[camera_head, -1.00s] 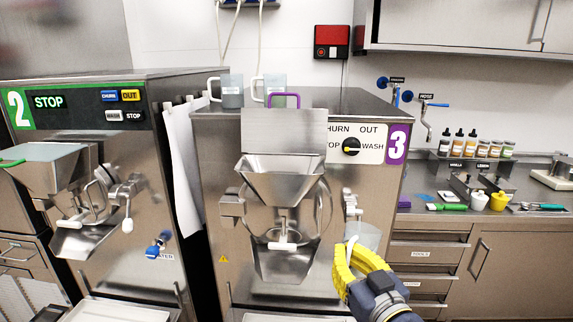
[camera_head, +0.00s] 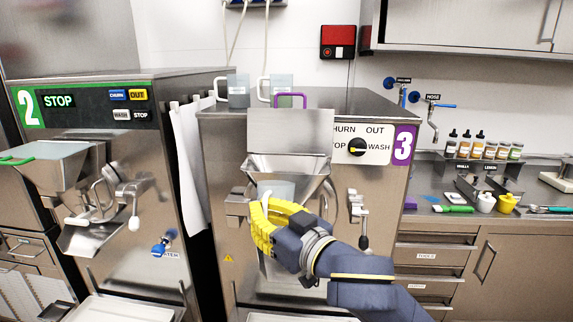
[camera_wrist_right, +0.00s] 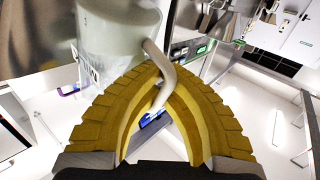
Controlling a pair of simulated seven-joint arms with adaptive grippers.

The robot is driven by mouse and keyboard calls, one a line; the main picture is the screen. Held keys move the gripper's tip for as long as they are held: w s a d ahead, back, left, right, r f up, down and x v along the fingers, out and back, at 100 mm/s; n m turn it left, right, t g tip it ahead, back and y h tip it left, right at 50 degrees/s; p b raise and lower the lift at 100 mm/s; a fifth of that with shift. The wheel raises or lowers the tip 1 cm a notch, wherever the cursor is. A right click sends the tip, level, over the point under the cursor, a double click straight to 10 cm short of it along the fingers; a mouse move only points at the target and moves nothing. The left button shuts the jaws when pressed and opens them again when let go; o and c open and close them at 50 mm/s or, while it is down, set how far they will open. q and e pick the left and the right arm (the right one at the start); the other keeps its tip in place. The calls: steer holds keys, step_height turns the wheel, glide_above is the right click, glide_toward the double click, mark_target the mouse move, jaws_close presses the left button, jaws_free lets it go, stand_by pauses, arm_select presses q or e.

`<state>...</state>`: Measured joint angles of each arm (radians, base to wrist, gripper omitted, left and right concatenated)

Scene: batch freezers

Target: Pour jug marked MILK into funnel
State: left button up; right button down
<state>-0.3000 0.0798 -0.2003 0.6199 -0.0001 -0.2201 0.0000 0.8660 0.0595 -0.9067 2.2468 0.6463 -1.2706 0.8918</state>
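My right gripper (camera_head: 268,222), with yellow fingers, is in front of machine 3. It is shut on the pale handle of a translucent jug (camera_head: 279,189), which also shows in the right wrist view (camera_wrist_right: 112,28). The jug's marking is too small to read, and its tilt is hard to tell. Most of the jug is hidden by the gripper in the head view. The jug overlaps the lower part of the steel funnel (camera_head: 309,166) on machine 3; I see no pouring stream. My left gripper is not in view.
Two more jugs (camera_head: 238,92) (camera_head: 277,86) stand on top of machine 3 (camera_head: 360,103). Machine 2 (camera_head: 80,90), with its own hopper (camera_head: 58,160), is at the left. A counter (camera_head: 450,200) with bottles and small tools is at the right.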

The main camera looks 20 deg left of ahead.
steer(key=s+a+n+g+y, duration=0.1)
steer(key=a+g, duration=0.1)
steer(key=a, duration=0.4)
steer(key=shift+s, duration=0.35)
steer(key=shift+f+n, duration=0.1)
steer(key=shift+n, duration=0.2)
